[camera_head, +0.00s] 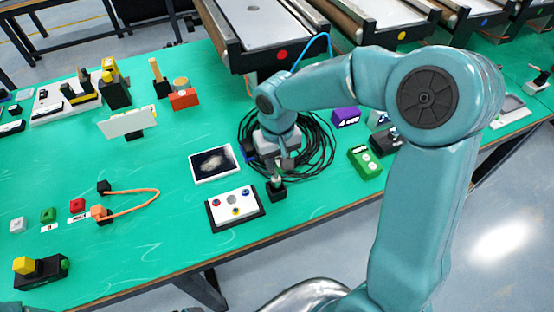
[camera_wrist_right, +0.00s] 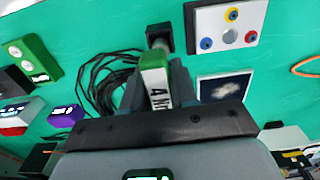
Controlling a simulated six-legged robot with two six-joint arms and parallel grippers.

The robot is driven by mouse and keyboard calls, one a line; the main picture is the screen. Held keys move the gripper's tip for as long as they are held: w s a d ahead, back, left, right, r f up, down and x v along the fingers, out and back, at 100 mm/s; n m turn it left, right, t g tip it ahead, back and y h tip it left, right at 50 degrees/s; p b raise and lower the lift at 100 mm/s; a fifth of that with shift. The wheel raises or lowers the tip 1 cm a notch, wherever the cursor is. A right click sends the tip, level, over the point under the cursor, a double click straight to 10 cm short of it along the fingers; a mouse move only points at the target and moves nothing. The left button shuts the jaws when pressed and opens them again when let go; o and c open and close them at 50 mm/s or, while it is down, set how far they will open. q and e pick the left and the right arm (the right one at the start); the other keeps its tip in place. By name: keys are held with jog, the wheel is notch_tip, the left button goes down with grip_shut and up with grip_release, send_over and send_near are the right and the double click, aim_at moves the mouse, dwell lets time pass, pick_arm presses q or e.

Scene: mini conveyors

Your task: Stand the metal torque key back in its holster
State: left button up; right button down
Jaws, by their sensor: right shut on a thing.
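My right gripper (camera_head: 284,162) is over the table near its front edge, pointing down. In the wrist view the right gripper (camera_wrist_right: 157,88) is shut on the torque key (camera_wrist_right: 154,62), which shows a green end and a white lettered label between the fingers. A small black square holster (camera_head: 277,190) stands directly below the gripper; it also shows in the wrist view (camera_wrist_right: 158,31). A grey round part lies at the holster's mouth, in line with the key. I cannot tell how deep the key sits in it. My left gripper is not in view.
A coil of black cable (camera_head: 318,150) lies around and behind the gripper. A white panel with coloured rings (camera_head: 235,207) and a dark picture tile (camera_head: 215,163) are to the left. A green box (camera_head: 365,162) and purple box (camera_head: 346,117) are to the right. Conveyors line the back.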

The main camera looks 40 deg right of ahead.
aim_at(277, 175)
dwell(0.8)
jog(key=shift+f+b, duration=0.15)
jog(key=shift+b, duration=0.15)
jog(key=shift+f+b, duration=2.05)
jog(key=shift+f, duration=0.3)
jog(key=c, duration=0.8)
grip_release()
jog(key=shift+r, duration=0.1)
notch_tip(277, 175, up, 16)
jog(key=shift+s+r+p, duration=0.1)
jog(key=shift+p, duration=0.45)
